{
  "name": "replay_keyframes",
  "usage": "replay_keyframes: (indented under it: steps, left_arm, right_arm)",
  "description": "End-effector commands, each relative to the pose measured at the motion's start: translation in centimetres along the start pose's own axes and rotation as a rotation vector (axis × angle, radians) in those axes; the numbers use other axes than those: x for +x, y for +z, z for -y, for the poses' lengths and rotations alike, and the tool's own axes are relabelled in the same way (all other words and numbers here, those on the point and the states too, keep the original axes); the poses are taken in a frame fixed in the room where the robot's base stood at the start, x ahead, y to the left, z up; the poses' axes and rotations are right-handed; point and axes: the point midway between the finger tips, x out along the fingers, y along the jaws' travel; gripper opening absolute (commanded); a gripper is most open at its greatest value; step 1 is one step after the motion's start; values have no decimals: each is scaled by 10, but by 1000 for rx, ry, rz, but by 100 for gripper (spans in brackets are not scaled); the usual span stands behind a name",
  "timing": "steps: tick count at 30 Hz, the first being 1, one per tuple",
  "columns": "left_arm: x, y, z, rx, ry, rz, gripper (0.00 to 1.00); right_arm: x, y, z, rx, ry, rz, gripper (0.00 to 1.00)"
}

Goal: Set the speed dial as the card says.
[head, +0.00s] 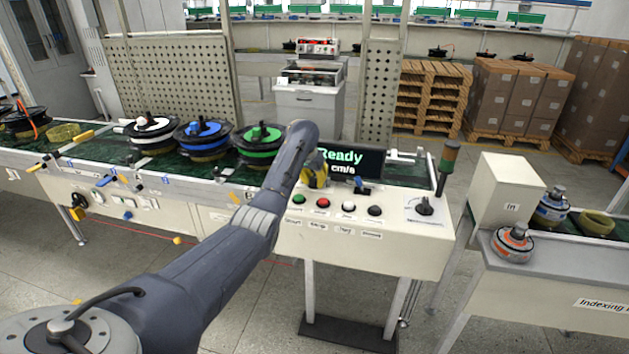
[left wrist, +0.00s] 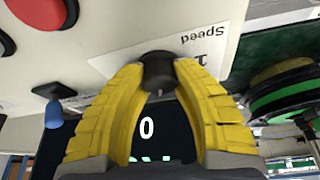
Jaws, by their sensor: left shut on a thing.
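The speed dial (left wrist: 158,72) is a black knob on a white plate marked "Speed" (left wrist: 190,45), seen upside down in the left wrist view. My left gripper (left wrist: 160,80) has yellow fingers on both sides of the knob and is shut on it. In the head view my left gripper (head: 315,172) is at the panel's back left, and the dial is hidden there. The display (head: 350,160) reads "Ready" and "cm/s" in green, partly covered by my gripper; the left wrist view shows a "0" on it (left wrist: 146,128). I cannot make out a card with a setting. My right gripper is not in view.
The panel front has green (head: 299,199), red (head: 323,202), white (head: 348,207) and black (head: 375,210) buttons. A second black knob (head: 425,207) is at the right, below a signal post (head: 447,160). A blue-tipped lever (head: 362,189) stands near the display. Reels (head: 259,140) line the left conveyor.

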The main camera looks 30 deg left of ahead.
Motion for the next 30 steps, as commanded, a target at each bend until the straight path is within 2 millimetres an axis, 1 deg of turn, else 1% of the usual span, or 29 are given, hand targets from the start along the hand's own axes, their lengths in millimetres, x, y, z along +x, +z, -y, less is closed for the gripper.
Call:
replay_keyframes:
  steps: [5, 6, 13, 23, 26, 30]
  left_arm:
    - [-1, -1, 0, -3, 0, -4, 0]
    - [-1, -1, 0, -3, 0, -4, 32]
    - [-1, -1, 0, -3, 0, -2, 58]
    - [-3, -1, 0, -1, 0, -2, 58]
    - [-11, -1, -1, -1, 1, -3, 58]
    - [-30, -2, -1, -1, 0, -6, 58]
  right_arm:
    - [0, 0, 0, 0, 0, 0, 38]
    - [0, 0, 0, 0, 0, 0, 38]
    - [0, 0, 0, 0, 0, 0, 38]
    - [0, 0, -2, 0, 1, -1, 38]
    - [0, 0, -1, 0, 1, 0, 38]
    - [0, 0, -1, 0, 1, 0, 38]
